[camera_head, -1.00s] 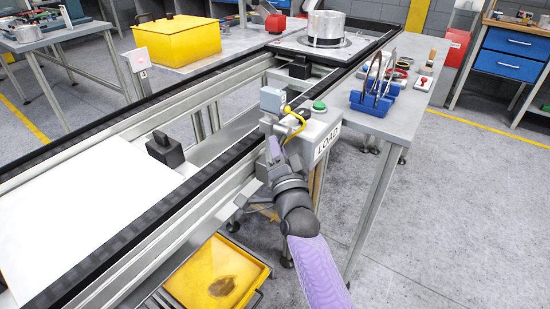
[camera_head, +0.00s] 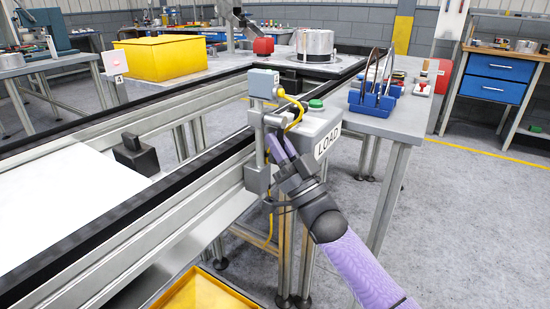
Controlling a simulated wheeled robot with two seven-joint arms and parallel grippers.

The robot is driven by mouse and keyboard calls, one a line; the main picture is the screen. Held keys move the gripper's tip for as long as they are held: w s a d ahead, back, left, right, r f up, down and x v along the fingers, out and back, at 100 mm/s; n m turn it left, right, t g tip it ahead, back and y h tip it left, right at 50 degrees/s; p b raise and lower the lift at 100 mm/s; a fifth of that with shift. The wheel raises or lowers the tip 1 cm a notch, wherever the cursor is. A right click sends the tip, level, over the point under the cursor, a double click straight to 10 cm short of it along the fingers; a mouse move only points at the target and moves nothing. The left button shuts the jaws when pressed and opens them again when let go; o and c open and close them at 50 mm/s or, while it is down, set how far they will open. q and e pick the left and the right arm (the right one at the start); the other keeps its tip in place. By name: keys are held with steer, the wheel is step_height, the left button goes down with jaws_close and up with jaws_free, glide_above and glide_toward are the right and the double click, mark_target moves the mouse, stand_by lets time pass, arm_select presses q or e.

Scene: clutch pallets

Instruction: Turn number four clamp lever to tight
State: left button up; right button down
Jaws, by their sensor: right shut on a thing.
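A grey sensor box (camera_head: 264,83) with a yellow cable (camera_head: 296,110) stands on a bracket clamped to the black-topped rail, left of the box marked LOAD (camera_head: 328,142). A grey clamp lever (camera_head: 272,121) shows at this bracket, partly hidden. No number four is readable on it, and its tight or loose position cannot be told. My right gripper (camera_head: 278,148), with purple fingers, is at the bracket, shut on what seems to be this lever; the fingers hide the contact. My left gripper is out of view.
A green button (camera_head: 316,104) tops the LOAD box close by. A blue rack (camera_head: 376,101) stands on the grey table at right. A black block (camera_head: 136,153) stands by the white panel (camera_head: 60,205). A yellow tray (camera_head: 205,292) lies below the rail. Open floor is at right.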

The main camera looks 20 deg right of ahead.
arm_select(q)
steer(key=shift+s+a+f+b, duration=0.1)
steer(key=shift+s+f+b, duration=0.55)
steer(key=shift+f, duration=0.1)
arm_select(e)
steer(key=shift+w+d+f+n+g+y, duration=0.1)
steer(key=shift+n+g+y, duration=0.1)
steer(key=shift+n+y, duration=0.5)
steer(key=shift+w+d+f+n+g+y, duration=0.1)
steer(key=shift+n+g+y, duration=0.1)
steer(key=shift+n+y, duration=0.5)
steer(key=shift+r, duration=0.1)
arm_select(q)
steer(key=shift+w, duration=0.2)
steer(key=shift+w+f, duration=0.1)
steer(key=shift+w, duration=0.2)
arm_select(e)
steer(key=c, duration=0.7)
jaws_free()
steer(key=shift+r, duration=0.1)
steer(key=shift+o, duration=0.2)
steer(key=shift+s, duration=0.1)
steer(key=shift+s+d+f, duration=0.15)
steer(key=shift+s+f, duration=0.05)
arm_select(q)
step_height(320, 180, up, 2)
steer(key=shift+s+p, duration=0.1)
steer(key=shift+p, duration=0.95)
arm_select(e)
steer(key=v, duration=0.9)
